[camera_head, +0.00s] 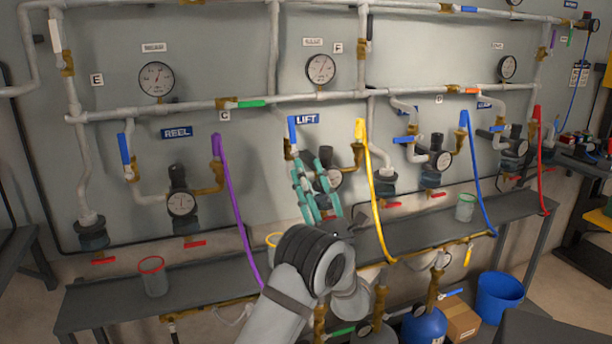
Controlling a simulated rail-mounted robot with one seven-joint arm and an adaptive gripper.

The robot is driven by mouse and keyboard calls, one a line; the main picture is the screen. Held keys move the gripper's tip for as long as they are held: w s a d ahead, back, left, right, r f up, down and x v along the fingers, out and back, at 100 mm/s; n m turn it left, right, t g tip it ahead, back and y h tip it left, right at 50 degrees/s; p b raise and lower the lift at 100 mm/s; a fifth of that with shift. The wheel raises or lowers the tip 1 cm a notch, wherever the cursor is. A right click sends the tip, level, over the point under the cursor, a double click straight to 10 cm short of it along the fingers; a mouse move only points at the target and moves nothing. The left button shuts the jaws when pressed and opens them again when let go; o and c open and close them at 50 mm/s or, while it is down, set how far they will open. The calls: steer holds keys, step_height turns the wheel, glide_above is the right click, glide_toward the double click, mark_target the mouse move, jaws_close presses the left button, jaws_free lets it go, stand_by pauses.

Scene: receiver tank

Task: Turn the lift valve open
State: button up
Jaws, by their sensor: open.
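The LIFT label (304,119) is a blue plate on the grey wall panel in the middle of the head view. The lift valve's blue lever (292,130) stands upright at the label's left edge. Its lower end and brass body are partly hidden by my gripper. My gripper (306,158) has teal fingers, spread apart and pointing up at the wall. The tips are just below the lever; I cannot tell whether they touch it. A dark regulator with a gauge (334,177) is partly hidden behind the fingers.
A purple hose (233,197) hangs left of my gripper and a yellow hose (371,180) hangs right. A grey shelf (220,262) runs below, with a red-rimmed cup (153,277) on it. The REEL valve's blue lever (124,149) is farther left.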

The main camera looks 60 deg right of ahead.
mark_target(293, 137)
steer(key=shift+c, duration=0.2)
